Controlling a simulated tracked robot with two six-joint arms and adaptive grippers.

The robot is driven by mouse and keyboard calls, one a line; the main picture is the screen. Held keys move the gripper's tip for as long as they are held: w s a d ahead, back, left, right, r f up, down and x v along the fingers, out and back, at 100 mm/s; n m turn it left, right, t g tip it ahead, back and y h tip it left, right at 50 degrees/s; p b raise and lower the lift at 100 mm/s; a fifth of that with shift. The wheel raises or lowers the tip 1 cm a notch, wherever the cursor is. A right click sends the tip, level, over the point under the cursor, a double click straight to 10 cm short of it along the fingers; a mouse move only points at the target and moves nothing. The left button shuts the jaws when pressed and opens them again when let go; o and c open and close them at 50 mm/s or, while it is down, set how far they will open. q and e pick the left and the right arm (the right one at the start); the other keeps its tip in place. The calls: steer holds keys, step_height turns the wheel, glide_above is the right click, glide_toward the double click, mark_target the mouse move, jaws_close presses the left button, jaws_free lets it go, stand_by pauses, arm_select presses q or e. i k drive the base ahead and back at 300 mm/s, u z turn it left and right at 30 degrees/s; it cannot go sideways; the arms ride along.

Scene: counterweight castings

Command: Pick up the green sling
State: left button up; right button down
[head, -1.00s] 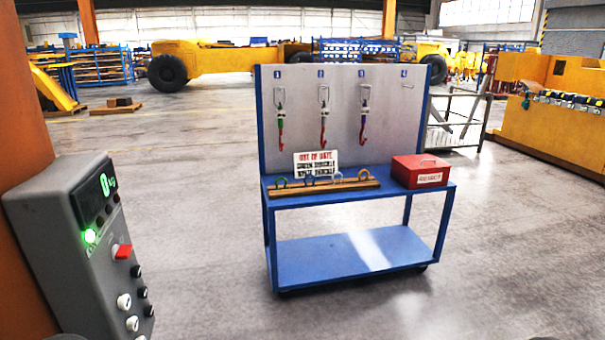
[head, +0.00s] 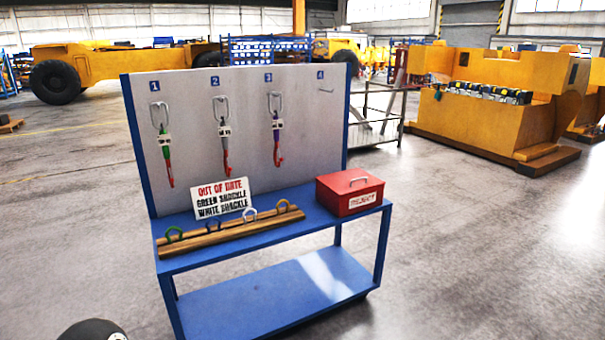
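The green sling (head: 166,153) hangs on the board (head: 190,110) of the blue cart, under the number 1. It has a metal ring at the top, a pale tag and a red lower end. A grey sling (head: 225,140) hangs under number 2 and a purple sling (head: 276,128) under number 3. The peg under number 4 (head: 325,90) is bare. Neither of my grippers is in view. A dark rounded part, which looks like part of my own body, shows at the bottom left edge.
The blue cart (head: 275,295) has a wooden rack (head: 232,234) with several coloured shackles, an "out of date" sign (head: 223,198) naming green and white shackles, and a red reject box (head: 349,192). Yellow castings (head: 480,130) stand at the right. The floor around the cart is clear.

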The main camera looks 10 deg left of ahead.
mark_target(164, 140)
steer(key=u, duration=0.05)
steer(key=i, duration=1.6)
steer(key=u, duration=0.45)
steer(key=i, duration=0.9)
steer(key=u, duration=0.2)
